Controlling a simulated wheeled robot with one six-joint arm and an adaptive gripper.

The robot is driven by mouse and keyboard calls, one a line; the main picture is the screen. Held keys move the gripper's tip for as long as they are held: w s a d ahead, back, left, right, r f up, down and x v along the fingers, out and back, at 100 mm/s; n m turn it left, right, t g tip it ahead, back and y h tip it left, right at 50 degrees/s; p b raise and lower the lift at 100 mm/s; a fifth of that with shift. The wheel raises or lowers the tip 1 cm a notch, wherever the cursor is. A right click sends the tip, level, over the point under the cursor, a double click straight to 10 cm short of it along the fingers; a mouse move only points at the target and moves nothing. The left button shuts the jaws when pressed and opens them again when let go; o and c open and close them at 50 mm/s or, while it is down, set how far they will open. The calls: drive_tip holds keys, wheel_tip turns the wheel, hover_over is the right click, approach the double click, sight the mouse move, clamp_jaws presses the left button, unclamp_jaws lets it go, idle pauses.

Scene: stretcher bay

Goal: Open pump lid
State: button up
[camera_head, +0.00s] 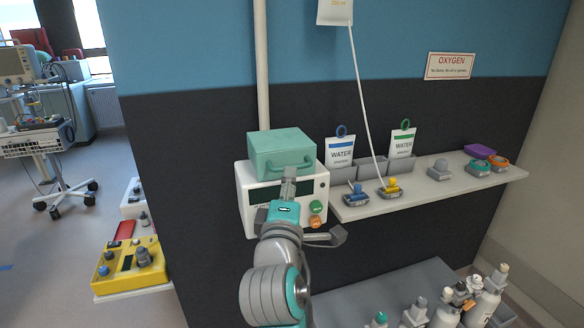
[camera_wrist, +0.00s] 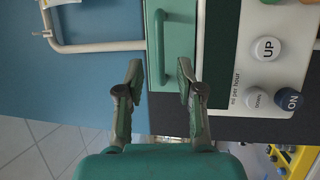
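The pump (camera_head: 246,200) is a white box on the wall with a teal lid (camera_head: 270,141) on top, which looks shut. A teal bar handle (camera_head: 268,174) runs across the lid's front. My gripper (camera_head: 289,178) is in front of the lid, near the handle. In the wrist view, my gripper (camera_wrist: 159,76) is open, its two fingers apart with the lower end of the handle (camera_wrist: 160,50) between them in the picture. Nothing is held. Contact with the handle cannot be told. The lid (camera_wrist: 181,70) and the pump's white front (camera_wrist: 228,85) also show there.
A shelf (camera_head: 440,187) right of the pump bears water bags, grey bins and several coloured clamps. Bottles (camera_head: 486,296) stand low at the right. A yellow device (camera_head: 128,262) sits at the lower left. A white pole (camera_head: 262,80) rises behind the pump.

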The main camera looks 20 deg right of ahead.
sight(282, 156)
drive_tip(key=shift+x, duration=3.05)
clamp_jaws()
